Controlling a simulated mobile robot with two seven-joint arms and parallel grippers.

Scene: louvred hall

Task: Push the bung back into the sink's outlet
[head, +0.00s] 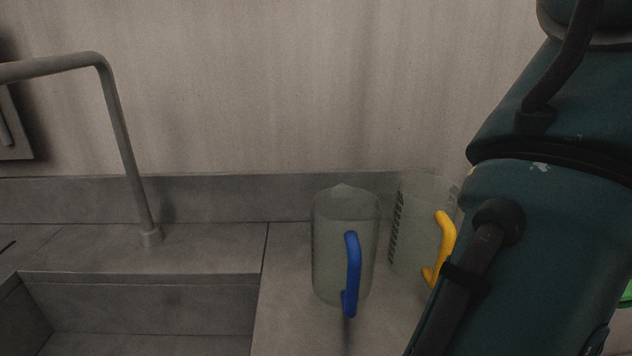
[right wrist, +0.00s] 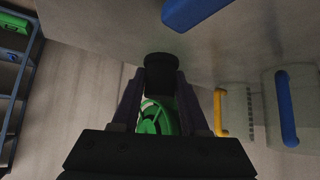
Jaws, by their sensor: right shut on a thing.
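In the right wrist view my right gripper (right wrist: 161,84) is shut on a dark, round bung (right wrist: 160,65), which sticks out beyond the fingertips. The bung appears close to or over a grey surface; I cannot tell whether it touches it. The sink (head: 150,308) shows in the head view at the lower left, with part of its basin cut off by the frame. Its outlet is not in view. My right arm fills the right of the head view, and its gripper is outside that picture. My left gripper is in neither view.
A grey tap (head: 128,150) stands behind the sink. A clear jug with a blue handle (head: 326,255) and one with a yellow handle (head: 410,235) stand right of it. The wrist view shows a blue object (right wrist: 192,10), a green object (right wrist: 150,118) and a shelf (right wrist: 14,50).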

